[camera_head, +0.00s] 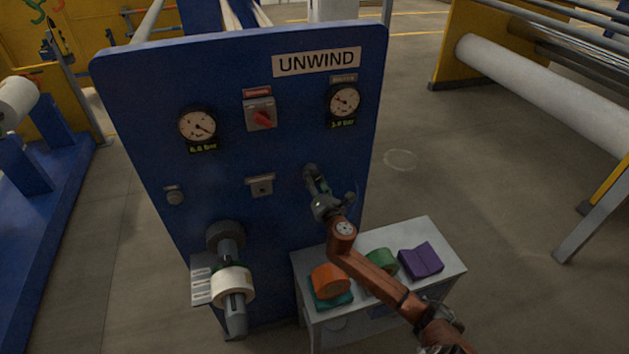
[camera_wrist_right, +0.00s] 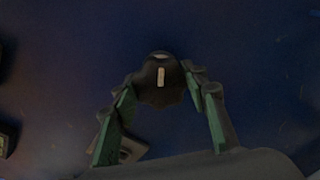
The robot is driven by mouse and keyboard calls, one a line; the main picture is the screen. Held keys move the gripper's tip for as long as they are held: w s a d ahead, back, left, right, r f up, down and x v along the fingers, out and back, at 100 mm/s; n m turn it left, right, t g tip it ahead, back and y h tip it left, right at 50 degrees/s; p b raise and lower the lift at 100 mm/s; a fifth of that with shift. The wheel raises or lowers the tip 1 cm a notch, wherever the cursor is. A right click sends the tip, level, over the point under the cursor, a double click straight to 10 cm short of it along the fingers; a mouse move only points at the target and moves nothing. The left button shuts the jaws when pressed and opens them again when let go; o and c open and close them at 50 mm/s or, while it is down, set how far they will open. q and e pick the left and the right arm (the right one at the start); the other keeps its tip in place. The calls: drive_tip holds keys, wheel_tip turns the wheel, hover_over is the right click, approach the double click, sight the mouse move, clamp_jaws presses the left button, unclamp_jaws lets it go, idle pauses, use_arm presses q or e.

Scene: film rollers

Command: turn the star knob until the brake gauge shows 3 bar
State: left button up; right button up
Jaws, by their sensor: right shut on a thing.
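The blue UNWIND panel (camera_head: 225,85) carries two round dials. The right dial (camera_head: 344,101) has a small label above it, too small to read surely, and a green readout that looks like 3.0 bar. The left dial (camera_head: 198,126) has a readout of about 6 bar. My right gripper (camera_head: 311,174) is at the panel below the right dial and mostly hides the knob there. In the wrist view, the dark star knob (camera_wrist_right: 160,80) with a white mark sits between the green-padded fingers, and the gripper is shut on it. My left gripper is not in view.
A red switch (camera_head: 262,117) sits between the dials, with a small bracket (camera_head: 261,186) below. A shaft with a white roll (camera_head: 233,285) juts from the panel's lower left. A bench (camera_head: 432,240) below my right arm holds orange, green and purple items.

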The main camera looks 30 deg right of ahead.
drive_tip(key=m, duration=0.6)
drive_tip(key=shift+d+m+b, duration=0.1)
drive_tip(key=shift+m+b, duration=0.2)
idle(0.4)
drive_tip(key=o, duration=1.2)
drive_tip(key=shift+c, duration=0.2)
drive_tip(key=shift+s, duration=0.25)
drive_tip(key=v, duration=1.1)
drive_tip(key=shift+s, duration=0.3)
